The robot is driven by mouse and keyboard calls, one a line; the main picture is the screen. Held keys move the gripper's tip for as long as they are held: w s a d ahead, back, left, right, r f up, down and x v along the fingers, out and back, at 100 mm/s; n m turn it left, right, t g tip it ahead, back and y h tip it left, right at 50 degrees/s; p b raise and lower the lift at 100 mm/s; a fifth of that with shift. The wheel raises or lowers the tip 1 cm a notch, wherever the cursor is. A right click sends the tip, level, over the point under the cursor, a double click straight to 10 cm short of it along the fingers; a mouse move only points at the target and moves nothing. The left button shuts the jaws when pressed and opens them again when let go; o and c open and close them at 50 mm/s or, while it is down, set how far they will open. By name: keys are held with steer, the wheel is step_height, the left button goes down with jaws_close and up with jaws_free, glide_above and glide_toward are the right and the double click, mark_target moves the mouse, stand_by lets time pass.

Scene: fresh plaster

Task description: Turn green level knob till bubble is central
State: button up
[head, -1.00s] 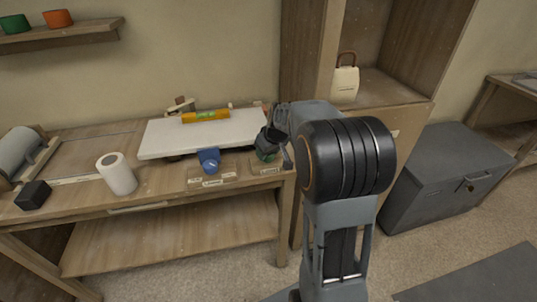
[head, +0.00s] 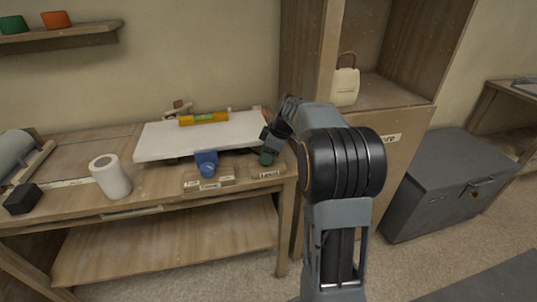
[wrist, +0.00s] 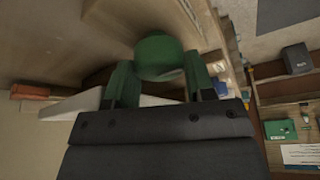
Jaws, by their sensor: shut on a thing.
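The green level knob (wrist: 159,57) sits between my gripper's two fingers in the wrist view. My gripper (wrist: 163,82) is shut on it. In the head view the knob (head: 266,158) shows at the right front of the bench, partly hidden by my gripper (head: 270,148). A blue knob (head: 207,163) stands to its left, under the front edge of the white board (head: 160,141). A yellow spirit level (head: 204,118) lies on the back of the board. Its green vial shows, but the bubble is too small to place.
A white roll (head: 111,177) and a black block (head: 22,199) stand on the bench at left. Labelled wooden blocks (head: 209,182) sit below the knobs. A wooden cabinet with a cream bag (head: 345,86) and a grey chest (head: 440,180) are at right.

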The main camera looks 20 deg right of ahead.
stand_by(0.4)
steer(key=o, duration=0.6)
steer(key=shift+r, duration=0.1)
steer(key=shift+s+d+r+p, duration=0.1)
steer(key=shift+d+r+p, duration=0.1)
steer(key=shift+r+p, duration=0.3)
steer(key=p+v, duration=0.4)
steer(key=v, duration=0.2)
steer(key=shift+s+d+r, duration=0.1)
steer(key=shift+r, duration=0.2)
